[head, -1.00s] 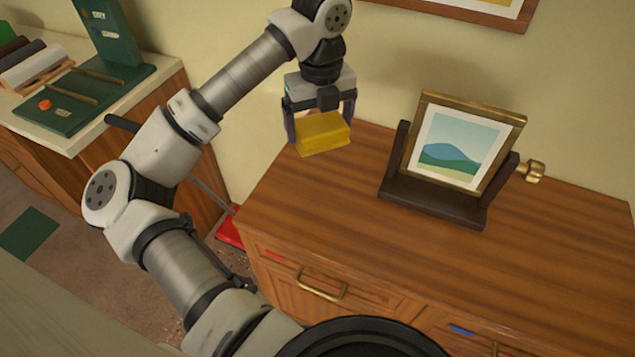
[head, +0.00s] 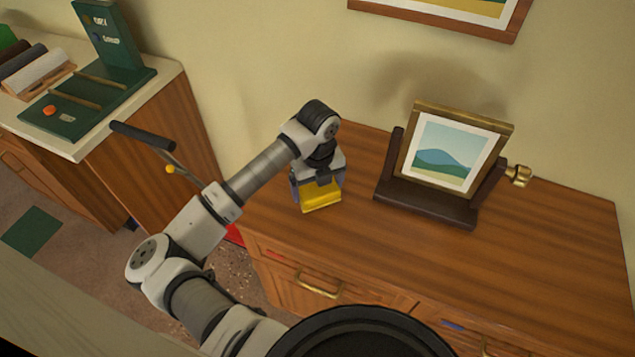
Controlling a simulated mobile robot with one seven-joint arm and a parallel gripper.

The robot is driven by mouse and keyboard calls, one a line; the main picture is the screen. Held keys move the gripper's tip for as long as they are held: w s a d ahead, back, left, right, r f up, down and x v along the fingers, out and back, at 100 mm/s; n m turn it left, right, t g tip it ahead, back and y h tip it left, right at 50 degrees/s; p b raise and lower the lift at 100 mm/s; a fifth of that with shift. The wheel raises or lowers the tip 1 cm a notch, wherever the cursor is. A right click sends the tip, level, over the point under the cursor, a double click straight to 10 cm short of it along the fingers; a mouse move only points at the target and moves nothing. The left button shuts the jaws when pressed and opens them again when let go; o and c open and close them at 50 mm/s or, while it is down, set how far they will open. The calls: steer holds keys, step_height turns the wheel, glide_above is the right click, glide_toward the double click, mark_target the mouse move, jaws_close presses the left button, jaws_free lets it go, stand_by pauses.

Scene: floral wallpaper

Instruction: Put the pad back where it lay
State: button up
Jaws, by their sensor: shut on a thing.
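The yellow pad (head: 321,197) is a small block held between the fingers of my gripper (head: 319,190). My gripper points down and is shut on the pad. The pad is at the left part of the wooden cabinet top (head: 480,262), to the left of the framed picture stand. I cannot tell whether its underside touches the wood. The upper part of the pad is hidden by my gripper.
A picture in a gold frame (head: 452,150) stands in a dark holder (head: 428,207) with a brass knob (head: 519,175). A green device (head: 88,90) sits on the left counter. A dark-handled bar (head: 143,135) stands between counter and cabinet. The cabinet top's front is clear.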

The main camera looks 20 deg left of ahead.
steer(key=shift+f, duration=0.2)
steer(key=o, duration=0.7)
steer(key=shift+r, duration=0.1)
